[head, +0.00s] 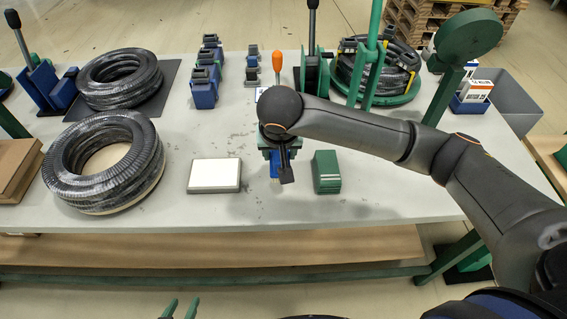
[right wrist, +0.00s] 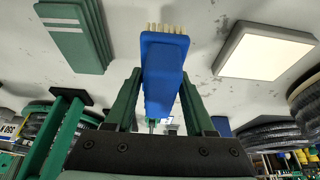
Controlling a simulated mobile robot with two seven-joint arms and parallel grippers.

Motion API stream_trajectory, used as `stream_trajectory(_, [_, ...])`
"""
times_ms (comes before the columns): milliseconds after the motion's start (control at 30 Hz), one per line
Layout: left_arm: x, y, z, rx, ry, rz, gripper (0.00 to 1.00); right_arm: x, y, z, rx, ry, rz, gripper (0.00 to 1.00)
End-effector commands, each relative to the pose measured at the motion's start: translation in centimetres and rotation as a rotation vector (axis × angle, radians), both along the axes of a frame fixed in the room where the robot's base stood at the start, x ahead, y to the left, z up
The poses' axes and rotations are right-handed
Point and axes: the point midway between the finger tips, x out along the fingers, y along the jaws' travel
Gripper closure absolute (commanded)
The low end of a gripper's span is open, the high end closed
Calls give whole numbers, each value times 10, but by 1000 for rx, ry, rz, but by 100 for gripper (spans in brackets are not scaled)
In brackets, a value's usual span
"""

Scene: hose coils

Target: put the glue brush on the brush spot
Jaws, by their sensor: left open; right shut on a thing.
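The blue glue brush (right wrist: 163,62) with pale bristles is between the green fingers of my right gripper (head: 279,157), which is shut on it. In the head view the brush (head: 274,166) is mostly hidden by my gripper and arm, over the table between a white-topped pad (head: 214,175) and a green block (head: 326,172). The pad (right wrist: 264,50) and the block (right wrist: 76,36) also show in the right wrist view. My left gripper (head: 180,308) is open and empty at the bottom edge, off the table. I cannot tell which mark is the brush spot.
Black hose coils (head: 105,160) lie at the left of the table (head: 235,212). Several small blue holders (head: 204,94) stand behind. An orange-handled lever (head: 277,62) and a green stand with a coil (head: 375,98) are at the back. The front strip of the table is clear.

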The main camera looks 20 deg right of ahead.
Motion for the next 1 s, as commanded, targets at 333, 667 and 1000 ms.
stream_trajectory(333, [3,-2,-4,-2,-3,-4,50,1,-10,-40,-2,0,-1,100])
stream_trajectory(667, [5,-2,-1,-3,-9,-5,50,1,-10,-42,0,-1,0,100])
stream_trajectory(1000, [4,-2,-2,-3,-7,-5,50,1,-9,-43,0,0,0,16])
